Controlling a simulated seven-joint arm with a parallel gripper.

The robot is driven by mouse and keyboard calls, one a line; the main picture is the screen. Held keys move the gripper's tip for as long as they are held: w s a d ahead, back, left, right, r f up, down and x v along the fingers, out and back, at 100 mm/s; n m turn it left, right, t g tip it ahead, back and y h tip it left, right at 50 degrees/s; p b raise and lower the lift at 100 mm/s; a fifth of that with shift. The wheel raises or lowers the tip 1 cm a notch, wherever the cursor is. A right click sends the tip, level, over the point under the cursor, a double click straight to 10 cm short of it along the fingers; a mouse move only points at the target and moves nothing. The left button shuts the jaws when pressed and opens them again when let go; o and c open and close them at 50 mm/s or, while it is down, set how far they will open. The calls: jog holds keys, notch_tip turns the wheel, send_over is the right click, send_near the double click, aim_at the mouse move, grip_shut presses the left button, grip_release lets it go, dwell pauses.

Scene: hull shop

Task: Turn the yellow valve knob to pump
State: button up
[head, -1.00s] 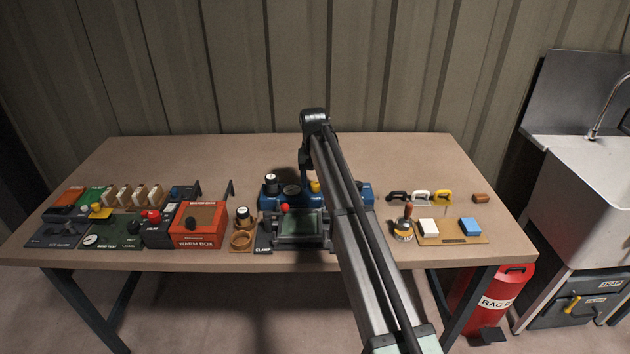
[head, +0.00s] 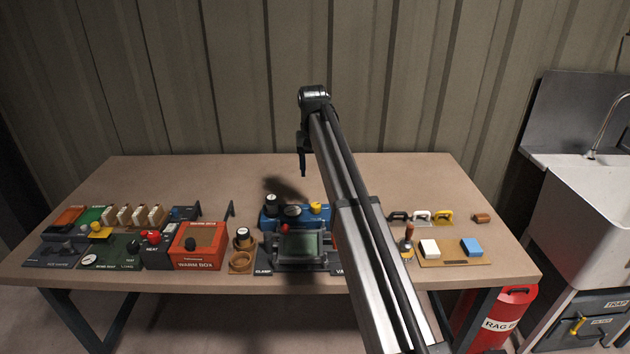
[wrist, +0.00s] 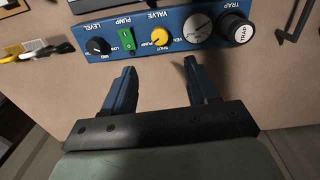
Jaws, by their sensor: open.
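The yellow valve knob (head: 316,206) sits on the blue panel (head: 268,222) at the back of the bench's middle. In the wrist view the yellow knob (wrist: 160,38) lies between a green switch (wrist: 126,39) and a round gauge (wrist: 198,27), upside down. The word SHUT shows by its rim; the rest of its scale and its exact pointing are too small to read surely. My gripper (wrist: 159,68) is open and empty, its two blue fingers apart, with the knob beyond the gap between them, not touched. In the head view my gripper (head: 303,172) hangs above the bench.
The panel also carries a black level knob (wrist: 97,46) and a TRAP knob (wrist: 236,29). A red-knobbed clamp unit (head: 303,243) stands in front of the panel. The warm box (head: 198,246) is to the left, colored handles (head: 421,216) to the right. Bench behind the panel is mostly clear.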

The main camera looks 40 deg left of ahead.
jog(key=shift+r, duration=0.8)
